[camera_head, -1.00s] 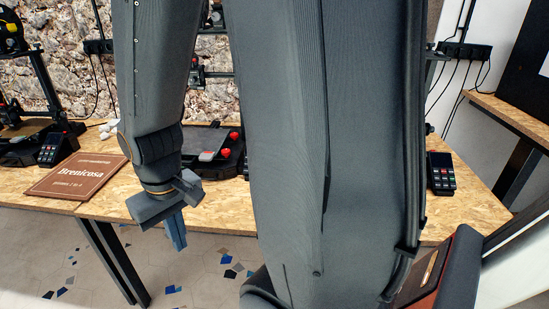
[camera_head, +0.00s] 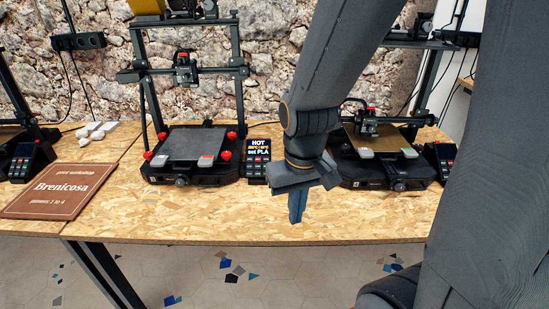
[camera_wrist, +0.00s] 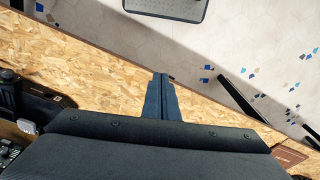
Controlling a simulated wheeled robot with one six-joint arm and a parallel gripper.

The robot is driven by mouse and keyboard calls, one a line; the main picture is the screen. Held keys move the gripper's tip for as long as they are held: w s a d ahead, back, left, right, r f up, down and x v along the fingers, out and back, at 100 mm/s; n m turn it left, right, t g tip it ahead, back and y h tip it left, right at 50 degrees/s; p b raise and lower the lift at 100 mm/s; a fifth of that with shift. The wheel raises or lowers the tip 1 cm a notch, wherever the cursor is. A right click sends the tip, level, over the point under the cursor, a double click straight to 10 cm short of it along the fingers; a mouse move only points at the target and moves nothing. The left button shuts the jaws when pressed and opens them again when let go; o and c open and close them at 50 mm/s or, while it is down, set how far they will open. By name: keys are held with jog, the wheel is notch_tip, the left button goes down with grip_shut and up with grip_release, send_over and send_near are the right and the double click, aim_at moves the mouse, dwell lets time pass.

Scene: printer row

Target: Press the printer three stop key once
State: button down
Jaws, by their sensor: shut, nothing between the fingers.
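My gripper (camera_head: 297,207) points down, its fingers together and empty, near the front edge of the table. It also shows in the wrist view (camera_wrist: 161,82), over the table's front edge. Another printer (camera_head: 385,172) stands to the right of my gripper, with a dark key panel (camera_head: 440,158) partly hidden by my arm. No printer number is legible, and single keys are too small to tell apart.
The wooden table (camera_head: 200,220) is bare along its front. A power strip (camera_head: 78,42) hangs on the stone wall.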

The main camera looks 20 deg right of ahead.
jog(key=t+h+p, duration=0.1)
jog(key=t+p, duration=0.3)
jog(key=t, duration=0.4)
send_near(258, 159)
jog(key=s+a+r, duration=0.3)
jog(key=s+a, duration=0.3)
jog(key=shift+w+d+f+n+t+h+p, duration=0.1)
jog(key=shift+w+d+t+h+p, duration=0.25)
jog(key=shift+w+d+t+h, duration=0.65)
jog(key=shift+w+d+n+t+h+p, duration=0.1)
jog(key=shift+w+d+t+h+p, duration=0.2)
jog(key=shift+t+h, duration=0.85)
jog(key=shift+w+d+n+t+h+p, duration=0.1)
jog(key=shift+w+d+t+h+p, duration=0.55)
jog(key=shift+h, duration=1)
jog(key=shift+w+a+b, duration=0.15)
jog(key=shift+w+b, duration=0.1)
jog(key=shift+b, duration=0.05)
jog(key=w+f+b, duration=0.1)
jog(key=f+b, duration=0.1)
jog(key=w+d+f+b, duration=0.1)
jog(key=w+f+b, duration=0.3)
jog(key=f, duration=0.1)
jog(key=shift+w+d, duration=0.1)
jog(key=shift+d, duration=0.2)
jog(key=shift+g, duration=0.3)
jog(key=shift+w+d+f+b, duration=0.1)
jog(key=shift+w+f+b, duration=0.1)
jog(key=shift+f+b, duration=0.15)
